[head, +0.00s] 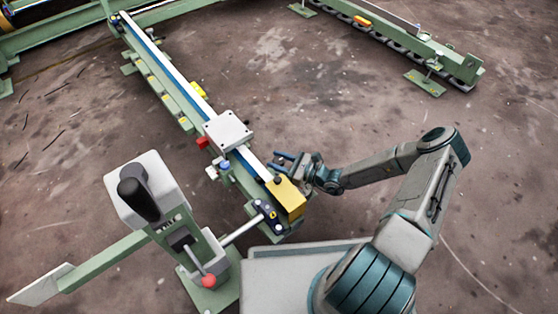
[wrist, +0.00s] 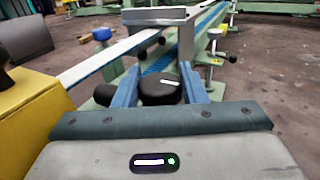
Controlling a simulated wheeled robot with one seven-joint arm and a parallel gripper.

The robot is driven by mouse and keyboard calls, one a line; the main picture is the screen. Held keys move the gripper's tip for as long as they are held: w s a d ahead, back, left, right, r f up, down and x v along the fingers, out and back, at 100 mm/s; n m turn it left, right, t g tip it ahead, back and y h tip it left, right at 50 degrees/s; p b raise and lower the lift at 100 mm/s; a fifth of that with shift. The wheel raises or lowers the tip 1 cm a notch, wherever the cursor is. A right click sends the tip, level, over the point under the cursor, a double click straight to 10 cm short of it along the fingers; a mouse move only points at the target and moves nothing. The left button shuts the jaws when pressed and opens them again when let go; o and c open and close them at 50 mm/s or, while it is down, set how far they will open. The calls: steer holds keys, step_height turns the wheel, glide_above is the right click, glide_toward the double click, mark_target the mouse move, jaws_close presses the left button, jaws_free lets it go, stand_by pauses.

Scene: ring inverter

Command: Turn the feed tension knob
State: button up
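A black round knob (wrist: 160,88) with a white mark on top shows in the wrist view, between my gripper's two blue fingers. It looks like the feed tension knob; I see no label on it. My gripper (wrist: 160,70) has its fingers spread, one on each side of the knob. I cannot tell whether either finger touches it. In the head view my gripper (head: 282,160) is at the right side of the long rail, just behind the yellow block (head: 288,198). I cannot make out the marked knob in the head view.
A pale carriage plate (head: 229,131) sits on the rail, with a red knob (head: 202,142) at its left. The yellow block (wrist: 28,100) is close on the left in the wrist view. A lever post with a black grip (head: 138,196) stands front left. Floor right of the rail is open.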

steer(key=c, duration=0.4)
steer(key=shift+o, duration=0.2)
steer(key=shift+d, duration=0.15)
steer(key=shift+g, duration=0.3)
steer(key=n+g+y, duration=0.1)
steer(key=n+g, duration=0.1)
steer(key=g, duration=0.1)
steer(key=n+g+y, duration=0.1)
steer(key=n+g, duration=0.2)
steer(key=g, duration=0.1)
steer(key=shift+w+n+g, duration=0.15)
steer(key=shift+n+g, duration=0.15)
steer(key=n+g, duration=0.2)
steer(key=g, duration=0.1)
steer(key=n+g+h, duration=0.1)
steer(key=n+g, duration=0.1)
steer(key=g, duration=0.2)
steer(key=shift+n+g+h, duration=1.6)
steer(key=shift+n+g, duration=0.6)
steer(key=shift+g, duration=0.5)
